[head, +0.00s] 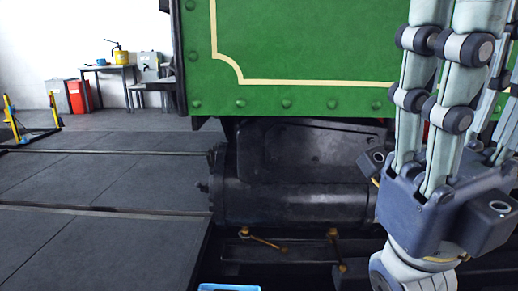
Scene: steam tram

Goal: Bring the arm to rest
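My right gripper (436,165) is large and close at the right of the head view, pointing upward. Its dark blue-grey palm and pale jointed fingers show, but the fingertips run out of the top of the picture. No held thing shows in the visible part. Its wrist comes up from the bottom edge. It overlaps the tram's green side panel (290,45) and black cylinder (290,185) in the picture; whether it touches them cannot be told. My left gripper is not in view.
Brass-coloured fittings (263,241) sit below the cylinder. A blue box edge (229,288) shows at the bottom. Grey floor (100,240) with rails is open at left.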

